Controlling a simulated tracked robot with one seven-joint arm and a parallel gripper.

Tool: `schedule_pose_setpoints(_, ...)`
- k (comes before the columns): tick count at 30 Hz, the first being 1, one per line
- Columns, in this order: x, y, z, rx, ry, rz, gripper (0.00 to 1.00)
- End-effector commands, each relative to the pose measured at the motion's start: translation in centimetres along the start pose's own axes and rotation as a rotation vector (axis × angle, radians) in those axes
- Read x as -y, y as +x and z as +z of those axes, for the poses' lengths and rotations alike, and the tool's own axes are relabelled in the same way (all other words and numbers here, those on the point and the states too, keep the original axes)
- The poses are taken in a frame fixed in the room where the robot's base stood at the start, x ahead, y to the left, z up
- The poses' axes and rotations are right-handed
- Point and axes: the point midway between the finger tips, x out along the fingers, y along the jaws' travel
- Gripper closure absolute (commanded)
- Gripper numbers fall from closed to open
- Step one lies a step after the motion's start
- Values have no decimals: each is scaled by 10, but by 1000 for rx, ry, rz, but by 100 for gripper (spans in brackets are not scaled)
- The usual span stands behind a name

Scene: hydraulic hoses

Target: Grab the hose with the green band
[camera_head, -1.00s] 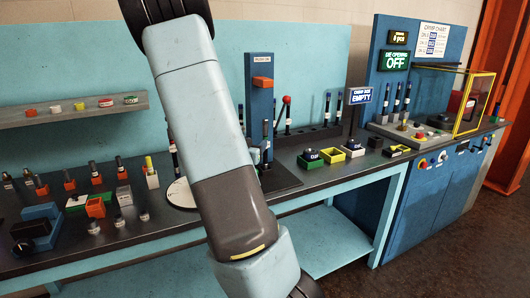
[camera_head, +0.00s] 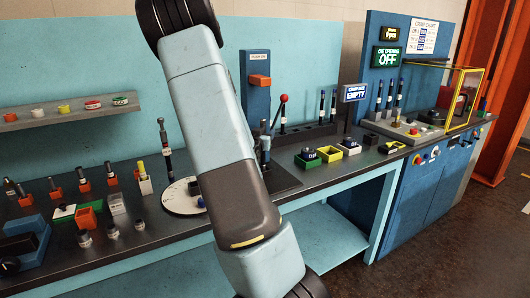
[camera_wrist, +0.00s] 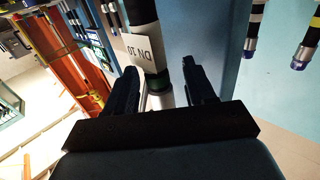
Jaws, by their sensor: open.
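In the wrist view a thick black hose with a dark green band (camera_wrist: 158,80) hangs between the two fingers of my gripper (camera_wrist: 160,85). It has a white "DN 10" tag and a silvery metal end. My gripper is open, with one finger on each side of the hose. A gap shows on the right side; I cannot tell whether the left finger touches it. In the head view my arm hides this hose, and my gripper is out of view.
Other hoses hang close by in the wrist view, one with a white band (camera_wrist: 252,30) at the right.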

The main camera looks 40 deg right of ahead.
Motion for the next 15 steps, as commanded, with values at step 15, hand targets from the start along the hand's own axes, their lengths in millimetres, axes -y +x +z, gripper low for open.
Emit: schedule_pose_setpoints(15,-5,11,0,0,0,1,63)
